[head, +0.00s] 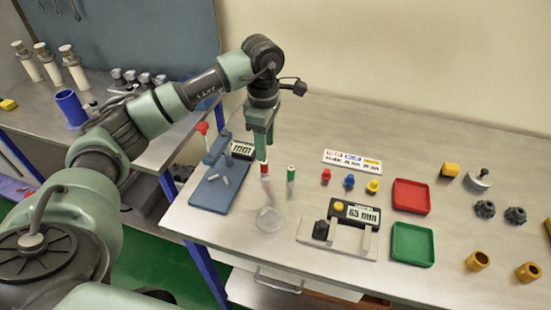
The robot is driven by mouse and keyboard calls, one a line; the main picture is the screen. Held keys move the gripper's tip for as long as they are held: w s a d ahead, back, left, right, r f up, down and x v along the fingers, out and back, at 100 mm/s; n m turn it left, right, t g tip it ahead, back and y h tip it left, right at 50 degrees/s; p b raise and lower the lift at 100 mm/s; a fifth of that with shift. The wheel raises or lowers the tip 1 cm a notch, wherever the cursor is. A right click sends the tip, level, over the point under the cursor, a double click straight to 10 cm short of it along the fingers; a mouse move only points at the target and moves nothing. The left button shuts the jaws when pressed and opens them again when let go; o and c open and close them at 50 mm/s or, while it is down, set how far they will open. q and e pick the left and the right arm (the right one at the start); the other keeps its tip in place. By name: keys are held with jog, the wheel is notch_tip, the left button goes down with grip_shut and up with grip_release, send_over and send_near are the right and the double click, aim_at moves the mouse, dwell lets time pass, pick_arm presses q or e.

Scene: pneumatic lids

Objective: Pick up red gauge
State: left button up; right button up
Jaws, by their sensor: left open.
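The red gauge (265,170) is a small upright piece with a red top and a pale lower part, on the grey table. My left gripper (263,155) points straight down directly over it, with the fingertips at about the height of its top. The jaws are open. I cannot tell whether the fingertips flank the gauge or stay just above it. A similar green gauge (291,174) stands close by on the right. My right gripper is not in view.
A blue lever press (211,185) stands left of the gripper. A clear round piece (268,219) lies in front. A measuring device (355,213), red, blue and yellow knobs (349,181), a red tray (411,196) and a green tray (412,245) are to the right.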

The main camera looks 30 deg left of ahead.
aim_at(264, 165)
pick_arm(q)
jog(key=f+p, duration=0.1)
jog(key=s+f+p, duration=0.1)
jog(key=f, duration=0.1)
jog(key=shift+f, duration=0.3)
notch_tip(264, 165, down, 4)
jog(key=shift+w+a+r+p, duration=0.1)
jog(key=shift+w+r+p, duration=0.1)
jog(key=shift+p, duration=0.45)
jog(key=shift+f, duration=0.2)
jog(key=c, duration=0.9)
grip_shut()
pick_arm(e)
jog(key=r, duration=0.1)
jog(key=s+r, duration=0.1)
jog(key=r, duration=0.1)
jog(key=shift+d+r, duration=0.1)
